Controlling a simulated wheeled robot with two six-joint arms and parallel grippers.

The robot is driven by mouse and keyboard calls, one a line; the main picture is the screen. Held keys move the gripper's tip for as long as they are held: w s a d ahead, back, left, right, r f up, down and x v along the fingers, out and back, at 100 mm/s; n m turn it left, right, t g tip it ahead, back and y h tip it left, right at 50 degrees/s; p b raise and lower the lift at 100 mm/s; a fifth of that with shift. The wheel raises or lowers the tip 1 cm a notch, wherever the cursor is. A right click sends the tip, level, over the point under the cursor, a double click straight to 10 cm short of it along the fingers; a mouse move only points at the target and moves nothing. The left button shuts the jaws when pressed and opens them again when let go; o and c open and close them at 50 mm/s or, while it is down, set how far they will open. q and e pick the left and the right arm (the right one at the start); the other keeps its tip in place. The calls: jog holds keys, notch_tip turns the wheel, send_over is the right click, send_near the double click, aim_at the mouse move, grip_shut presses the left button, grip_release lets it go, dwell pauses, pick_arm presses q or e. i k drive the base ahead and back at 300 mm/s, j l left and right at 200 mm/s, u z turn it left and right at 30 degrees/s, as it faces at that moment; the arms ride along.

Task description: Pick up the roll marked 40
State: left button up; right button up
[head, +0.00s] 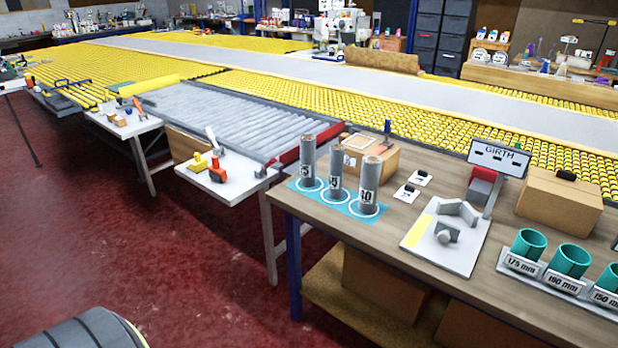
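Three upright grey rolls with white labels stand on a blue mat (342,202) with white rings, at the left end of the wooden bench. The left roll (308,155) has a label too small to read surely, perhaps ending in 5. The middle roll (336,168) has a label that seems to end in 5. Neither of my grippers is in view, and nothing touches the rolls.
A roller conveyor (225,112) lies behind. Red floor (170,260) is open at left.

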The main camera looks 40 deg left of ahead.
aim_at(372, 165)
jog(key=k+j, duration=0.1)
jog(key=j, duration=0.4)
jog(key=k+j, duration=0.1)
jog(key=j, duration=0.45)
jog(key=k+j, duration=0.15)
jog(key=j, duration=0.35)
jog(key=k+j, duration=0.1)
jog(key=j, duration=0.4)
jog(key=k+j, duration=0.1)
jog(key=j, duration=0.45)
